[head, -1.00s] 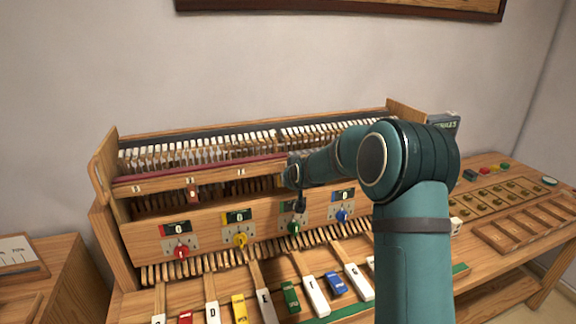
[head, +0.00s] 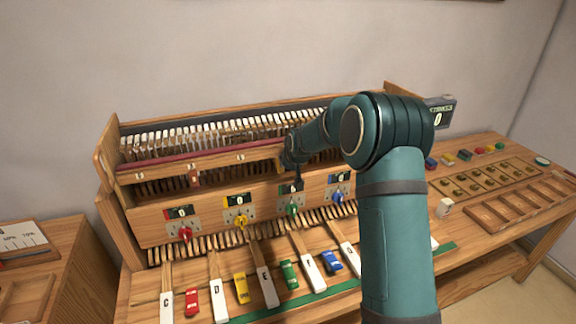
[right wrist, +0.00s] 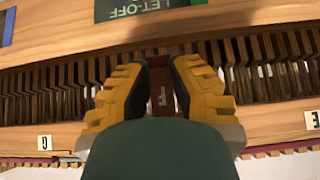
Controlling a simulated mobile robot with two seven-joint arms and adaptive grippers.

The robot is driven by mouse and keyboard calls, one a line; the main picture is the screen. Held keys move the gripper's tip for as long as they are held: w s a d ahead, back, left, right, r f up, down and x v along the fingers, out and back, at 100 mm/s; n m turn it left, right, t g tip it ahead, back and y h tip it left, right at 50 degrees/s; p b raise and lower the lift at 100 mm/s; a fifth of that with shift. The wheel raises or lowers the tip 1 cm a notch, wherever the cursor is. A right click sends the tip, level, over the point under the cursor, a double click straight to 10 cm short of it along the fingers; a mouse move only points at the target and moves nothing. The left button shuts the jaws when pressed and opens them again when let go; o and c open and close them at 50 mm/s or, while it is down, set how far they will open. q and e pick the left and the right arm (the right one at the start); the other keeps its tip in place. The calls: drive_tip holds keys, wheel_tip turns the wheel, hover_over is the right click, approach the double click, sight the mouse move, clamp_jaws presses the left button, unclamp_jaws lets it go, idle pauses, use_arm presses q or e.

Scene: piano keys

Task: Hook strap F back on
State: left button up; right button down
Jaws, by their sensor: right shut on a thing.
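Strap F (right wrist: 162,92) is a dark red-brown strip with a light F on it. It stands between the yellow fingers of my right gripper (right wrist: 160,88) in the right wrist view, and the gripper is shut on it. In the head view my right gripper (head: 291,155) is in front of the rail of the piano action, above the green dial (head: 292,210). Strap F and the fingertips are hard to make out there. Whether the strap touches a hook I cannot tell. My left gripper is not in view.
A row of wooden action parts (right wrist: 60,90) lies close around the fingers. The LET-OFF plate (right wrist: 150,8) is on the panel beside them. Another reddish strap (head: 194,179) hangs at the rail to the left. Lettered keys, including white key E (head: 266,287), lie in front.

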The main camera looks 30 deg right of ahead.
drive_tip(key=c, duration=0.8)
unclamp_jaws()
drive_tip(key=v, duration=1.2)
